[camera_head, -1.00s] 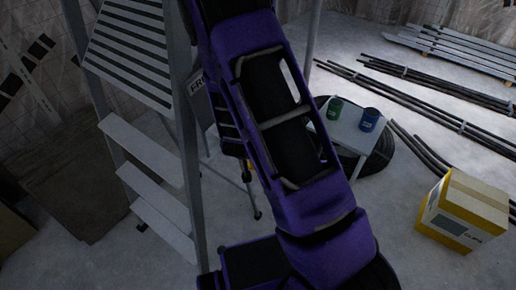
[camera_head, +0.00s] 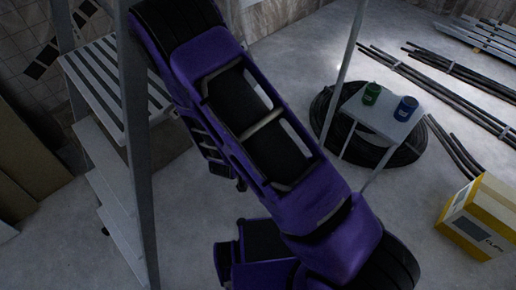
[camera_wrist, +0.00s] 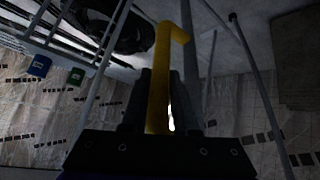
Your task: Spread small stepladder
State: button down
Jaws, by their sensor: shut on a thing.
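The grey stepladder (camera_head: 137,150) stands upright at the left of the head view, with wide steps (camera_head: 110,180) and a ridged top platform (camera_head: 108,72). Its upper end and foot are cut off by the frame. My gripper shows in the wrist view (camera_wrist: 161,95), its two dark fingers closed around a yellow bar (camera_wrist: 160,70) with a hooked end. I cannot tell how the bar joins the ladder. In the head view my purple arm crosses in front and hides the gripper and part of the ladder.
A yellow-and-white box (camera_head: 480,220) is at right. Dark pipes (camera_head: 440,65) lie behind. Grey floor between is bare.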

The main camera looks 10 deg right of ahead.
jog(key=c, duration=0.8)
grip_release()
jog(key=shift+s+a+f, duration=0.2)
jog(key=shift+s+a, duration=0.15)
jog(key=shift+a, duration=0.35)
jog(key=shift+c, duration=0.2)
jog(key=shift+o, duration=0.8)
jog(key=shift+d, duration=0.15)
jog(key=shift+r, duration=0.15)
jog(key=p+v, duration=0.5)
jog(key=v, duration=1.2)
jog(key=shift+s, duration=0.15)
jog(key=shift+r, duration=0.1)
